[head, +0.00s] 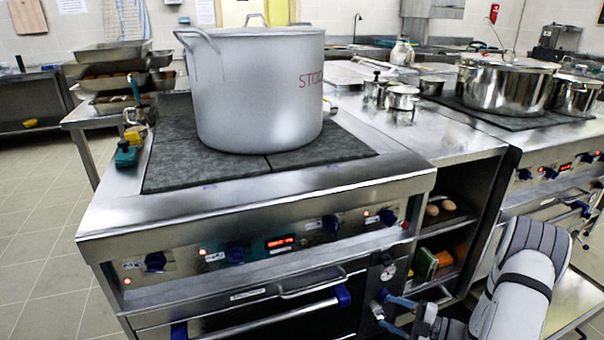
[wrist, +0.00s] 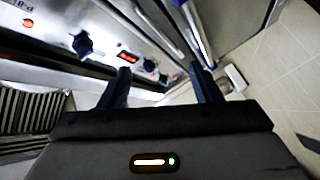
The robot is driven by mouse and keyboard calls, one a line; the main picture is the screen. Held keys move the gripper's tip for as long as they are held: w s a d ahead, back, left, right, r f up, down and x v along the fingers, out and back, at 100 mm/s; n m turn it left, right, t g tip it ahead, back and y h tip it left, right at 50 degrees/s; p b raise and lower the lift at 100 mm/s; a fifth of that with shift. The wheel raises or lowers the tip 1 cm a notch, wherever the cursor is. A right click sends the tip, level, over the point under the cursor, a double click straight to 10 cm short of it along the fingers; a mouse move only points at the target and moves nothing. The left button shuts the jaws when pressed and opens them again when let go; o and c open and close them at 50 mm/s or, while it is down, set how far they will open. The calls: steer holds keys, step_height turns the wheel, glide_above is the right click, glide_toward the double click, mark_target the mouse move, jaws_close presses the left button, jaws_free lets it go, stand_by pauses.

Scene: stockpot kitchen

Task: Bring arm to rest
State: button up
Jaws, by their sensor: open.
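My gripper (wrist: 160,70) shows in the wrist view with its two dark blue fingers spread apart and nothing between them. In the head view my gripper (head: 386,311) is low at the right, in front of the stove's front face, with blue fingers pointing left. My arm's white and grey links fill the lower right corner. The stove's front panel with blue knobs (wrist: 83,44) and a red display lies beyond the fingers in the wrist view. Whether the fingertips touch the stove front cannot be told.
A large grey stockpot (head: 258,95) stands on the dark cooktop (head: 180,165) of the stove. An oven handle (head: 250,312) juts out below the panel. Open shelves (head: 447,235) and a second stove with steel pots (head: 505,88) are at right. Floor at left is clear.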

steer(key=s+a+r+n+g+h+p, duration=0.2)
steer(key=s+a+r+n+g+p, duration=0.15)
steer(key=r+n, duration=0.5)
steer(key=s+a+r+n+g+h+p, duration=0.1)
steer(key=s+a+r+n+g+p, duration=0.25)
steer(key=r+n, duration=0.5)
steer(key=s+a+r+n+g+h+p, duration=0.2)
steer(key=s+a+r+n+g+p, duration=0.15)
steer(key=r+n, duration=0.45)
steer(key=s+r+n+t+h+p, duration=0.1)
steer(key=s+r+n+h+p, duration=0.2)
steer(key=r+n, duration=0.4)
steer(key=s+r+n+t+h+p, duration=0.2)
steer(key=s+r+n+h+p, duration=0.1)
steer(key=r+n, duration=0.4)
steer(key=s+d+r+n+t+h+p, duration=0.1)
steer(key=s+r+n+h+p, duration=0.2)
steer(key=r+n, duration=0.5)
steer(key=shift+s+n+h+p, duration=0.3)
steer(key=shift+s+n+h, duration=0.2)
steer(key=shift+s+n, duration=0.25)
steer(key=shift+c, duration=0.5)
